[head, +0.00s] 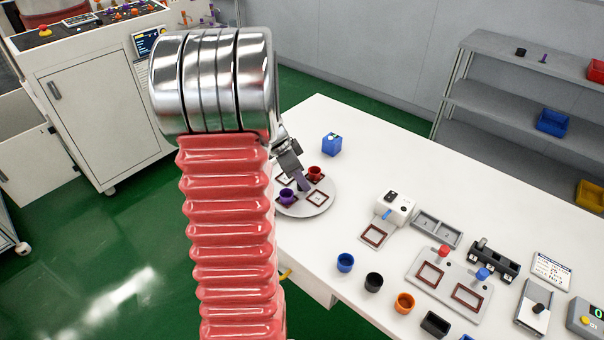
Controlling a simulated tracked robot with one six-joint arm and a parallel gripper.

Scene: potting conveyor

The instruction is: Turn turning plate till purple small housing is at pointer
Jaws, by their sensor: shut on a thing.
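The turning plate (319,208) is a round pale disc on the white table, partly hidden behind my arm. The purple small housing (287,197) stands upright on the plate's left front side, close to my arm. A red small housing (315,173) stands on its far right side. My gripper (303,186) points down at the middle of the plate and is shut there. The part between its fingers is hidden, but it sits at the plate's centre. I cannot make out the pointer.
A blue box (331,144) stands behind the plate. A white device with a blue lever (396,207) is to the right. Blue (345,262), black (374,282) and orange (404,303) cups stand near the front edge. A grey fixture board (448,284) lies further right.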

